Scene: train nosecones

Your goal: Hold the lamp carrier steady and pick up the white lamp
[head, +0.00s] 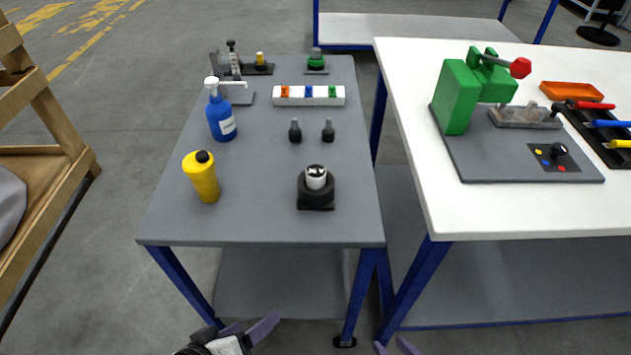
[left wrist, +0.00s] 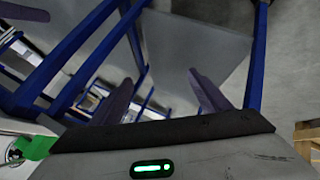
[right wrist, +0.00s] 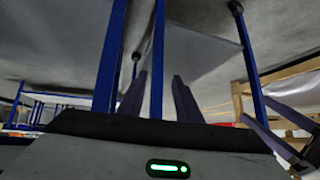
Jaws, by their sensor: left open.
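The white lamp (head: 316,173) sits upright in a black block, which looks like the lamp carrier (head: 317,200), near the front right of the grey table. The lamp has a dark pattern on top. My left gripper (head: 254,325) is open and empty, in front of and below the table's front edge. In the left wrist view its fingers (left wrist: 160,80) are wide apart. My right gripper (head: 395,347) shows only its fingertips at the bottom edge of the head view. In the right wrist view its fingers (right wrist: 158,80) are apart with nothing between them. Neither gripper touches the carrier or lamp.
The grey table (head: 255,222) also bears a yellow bottle (head: 202,180), a blue spray bottle (head: 221,115), two small black parts (head: 295,131) and a white block with coloured pieces (head: 309,96). A white table (head: 450,215) with a green press (head: 458,95) stands at right.

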